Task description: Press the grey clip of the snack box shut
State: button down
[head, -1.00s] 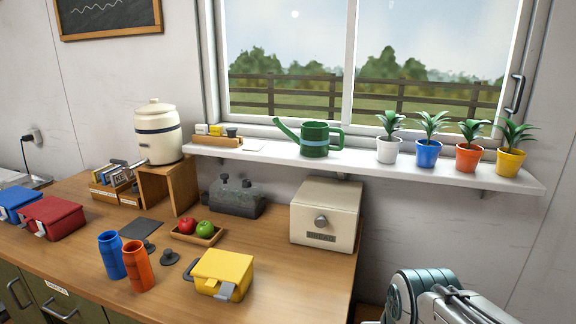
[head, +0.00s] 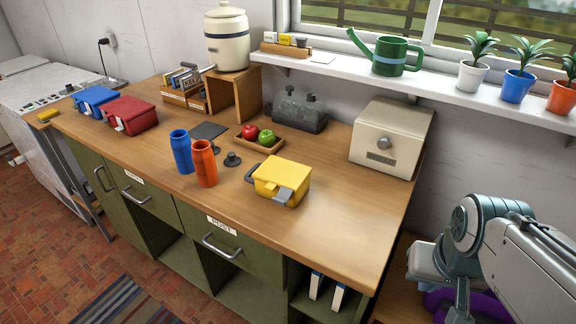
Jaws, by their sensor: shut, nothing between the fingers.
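The snack box looks to be the yellow box (head: 280,174) on the wooden counter, near its front edge in the head view. Its lid is down. Its grey clip (head: 284,195) is on the side facing me and appears to stand out from the wall at a slant. A dark handle loop (head: 251,175) is at the box's left end. My arm shows at the lower right, well to the right of the box and apart from it. My gripper is not visible in the frame.
Orange (head: 204,163) and blue (head: 181,152) tumblers stand left of the box. A fruit tray (head: 272,150) lies behind it. A cream bread bin (head: 391,137) stands behind right. Red (head: 130,115) and blue (head: 95,101) boxes sit far left. Counter right of the yellow box is bare.

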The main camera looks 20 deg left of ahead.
aim_at(282, 198)
jog(key=u, duration=0.55)
jog(key=k, duration=0.65)
jog(key=u, duration=1.1)
jog(key=i, duration=0.9)
jog(key=z, duration=0.45)
